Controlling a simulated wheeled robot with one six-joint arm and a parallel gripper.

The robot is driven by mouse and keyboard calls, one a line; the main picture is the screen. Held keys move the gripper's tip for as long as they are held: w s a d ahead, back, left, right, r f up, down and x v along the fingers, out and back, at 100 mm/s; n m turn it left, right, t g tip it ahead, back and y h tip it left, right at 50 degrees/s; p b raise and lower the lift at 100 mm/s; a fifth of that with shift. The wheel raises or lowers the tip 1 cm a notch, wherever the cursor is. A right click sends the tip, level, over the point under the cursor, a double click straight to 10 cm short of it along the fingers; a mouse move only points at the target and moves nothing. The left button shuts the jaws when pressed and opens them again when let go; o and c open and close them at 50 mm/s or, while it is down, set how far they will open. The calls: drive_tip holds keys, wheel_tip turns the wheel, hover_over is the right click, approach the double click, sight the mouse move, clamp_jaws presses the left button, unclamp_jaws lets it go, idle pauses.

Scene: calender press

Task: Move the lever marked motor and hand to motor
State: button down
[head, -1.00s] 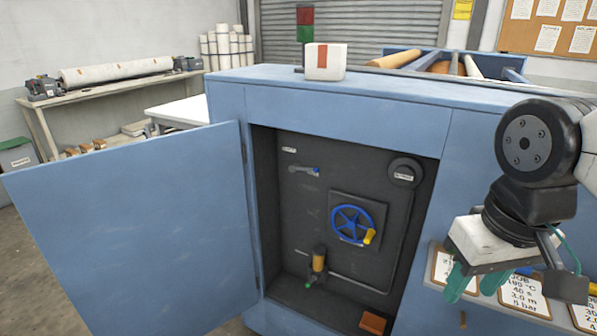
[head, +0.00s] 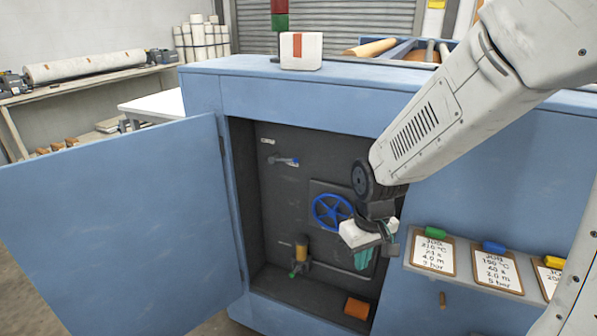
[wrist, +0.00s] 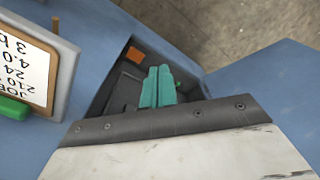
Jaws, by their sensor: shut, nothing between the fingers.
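The lever is not visible in the wrist view.
A blue handwheel (head: 332,211) is left of my gripper, its right side partly hidden. An orange block (head: 357,308) lies on the cabinet floor. The open door (head: 110,230) spans the left. Job clipboards (head: 432,255) stand right.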

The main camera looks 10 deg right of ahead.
sight(296, 162)
drive_tip(key=w+a+f+n+t, duration=0.2)
drive_tip(key=w+f+t, duration=0.1)
drive_tip(key=w+f, duration=0.35)
drive_tip(key=w+a+f+n+t+y, duration=0.1)
drive_tip(key=w+f+n+t, duration=0.1)
drive_tip(key=w+f+t, duration=0.45)
drive_tip(key=w+a+f+n, duration=0.2)
drive_tip(key=w+f, duration=0.3)
drive_tip(key=w, duration=0.3)
drive_tip(key=w+r+n+t, duration=0.1)
drive_tip(key=r+n+t, duration=0.1)
drive_tip(key=r+t, duration=0.4)
drive_tip(key=w+r+n+t+y, duration=0.1)
drive_tip(key=w+r+n+t, duration=0.1)
drive_tip(key=r+t, duration=0.5)
drive_tip(key=shift+a+r+n, duration=0.15)
drive_tip(key=shift+r+n, duration=0.45)
drive_tip(key=shift+n, duration=0.2)
drive_tip(key=x, duration=1.4)
drive_tip(key=shift+a+r, duration=0.1)
drive_tip(key=shift+a, duration=0.05)
